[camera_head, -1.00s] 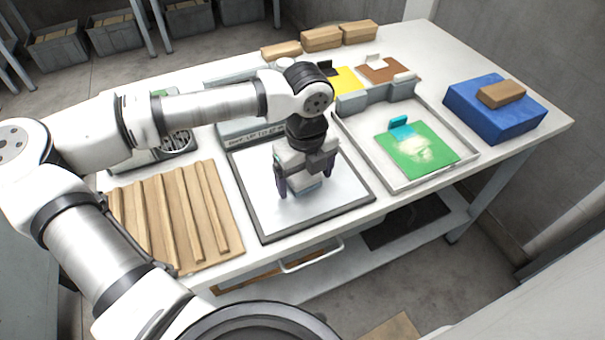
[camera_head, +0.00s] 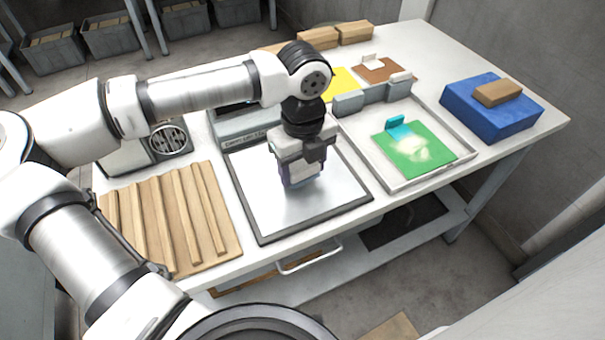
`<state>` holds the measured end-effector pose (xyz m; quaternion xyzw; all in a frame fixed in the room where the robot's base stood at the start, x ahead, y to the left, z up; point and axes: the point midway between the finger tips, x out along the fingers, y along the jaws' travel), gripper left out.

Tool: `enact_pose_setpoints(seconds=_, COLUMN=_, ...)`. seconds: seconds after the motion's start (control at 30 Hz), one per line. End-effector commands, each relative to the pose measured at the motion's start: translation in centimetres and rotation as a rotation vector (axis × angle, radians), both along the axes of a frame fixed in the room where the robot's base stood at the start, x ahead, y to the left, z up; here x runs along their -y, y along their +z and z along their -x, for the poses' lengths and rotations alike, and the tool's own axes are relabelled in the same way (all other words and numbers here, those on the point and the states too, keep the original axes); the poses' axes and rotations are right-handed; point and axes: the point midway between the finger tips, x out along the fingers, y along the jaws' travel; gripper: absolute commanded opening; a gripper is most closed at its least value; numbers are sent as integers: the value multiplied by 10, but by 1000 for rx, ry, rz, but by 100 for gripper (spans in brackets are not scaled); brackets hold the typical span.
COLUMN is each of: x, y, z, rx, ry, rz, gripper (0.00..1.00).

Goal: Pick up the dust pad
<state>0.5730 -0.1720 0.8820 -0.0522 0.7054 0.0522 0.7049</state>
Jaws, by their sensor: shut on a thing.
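My gripper (camera_head: 302,181) points down over the metal plate with the dark rim (camera_head: 330,205).
A tray (camera_head: 455,170) to the right holds a green sheet (camera_head: 425,155) with a pale smear and a teal upright piece (camera_head: 398,128). A ribbed wooden board (camera_head: 165,220) lies left. A blue block (camera_head: 490,112) stands far right. Grey blocks (camera_head: 348,103) stand behind the tray.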

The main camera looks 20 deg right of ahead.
Motion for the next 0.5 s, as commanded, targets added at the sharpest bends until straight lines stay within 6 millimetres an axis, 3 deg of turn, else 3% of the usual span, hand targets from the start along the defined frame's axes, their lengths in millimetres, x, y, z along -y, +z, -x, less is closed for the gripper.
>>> enact_pose_setpoints(seconds=0.3, x=0, y=89, z=-1, rx=6, ry=2, rz=0, gripper=37)
enact_pose_setpoints(seconds=0.5, x=0, y=137, z=-1, rx=4, ry=3, rz=-1, gripper=37)
